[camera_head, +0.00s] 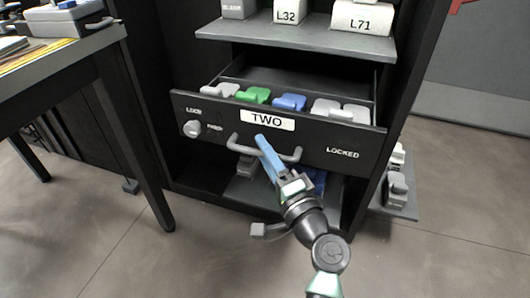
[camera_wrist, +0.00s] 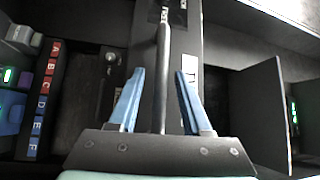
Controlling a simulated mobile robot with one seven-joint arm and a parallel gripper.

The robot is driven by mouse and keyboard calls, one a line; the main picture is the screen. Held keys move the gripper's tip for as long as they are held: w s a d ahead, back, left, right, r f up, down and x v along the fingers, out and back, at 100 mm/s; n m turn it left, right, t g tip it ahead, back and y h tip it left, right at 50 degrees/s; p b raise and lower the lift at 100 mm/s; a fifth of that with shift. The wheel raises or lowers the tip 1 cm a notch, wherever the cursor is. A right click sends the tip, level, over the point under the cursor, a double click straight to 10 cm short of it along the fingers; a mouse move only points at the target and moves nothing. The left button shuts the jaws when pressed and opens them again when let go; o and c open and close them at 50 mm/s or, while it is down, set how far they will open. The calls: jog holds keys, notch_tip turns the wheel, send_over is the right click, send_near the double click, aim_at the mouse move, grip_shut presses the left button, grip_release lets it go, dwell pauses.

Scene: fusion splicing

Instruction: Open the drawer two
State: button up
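Drawer two (camera_head: 330,145) is a black drawer with a white "TWO" label, and it stands pulled part-way out of the dark cabinet in the head view. Several grey, green and blue pieces show inside it. Its grey bar handle (camera_head: 292,157) is on the front, below the label. My gripper (camera_head: 264,143) has its blue fingers at the middle of the handle. In the wrist view, the handle bar (camera_wrist: 162,85) runs between the two fingers, with a gap on each side. The gripper is open around the bar, not closed on it.
A round knob (camera_head: 191,128) sits on the drawer front's left, and "LOCKED" is printed on its right. A shelf (camera_head: 290,38) with labelled boxes is above. A table (camera_head: 60,62) stands at left. Grey items (camera_head: 397,188) lie right of the cabinet.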

jog(key=p+v, duration=0.4)
jog(key=v, duration=0.9)
dwell(0.4)
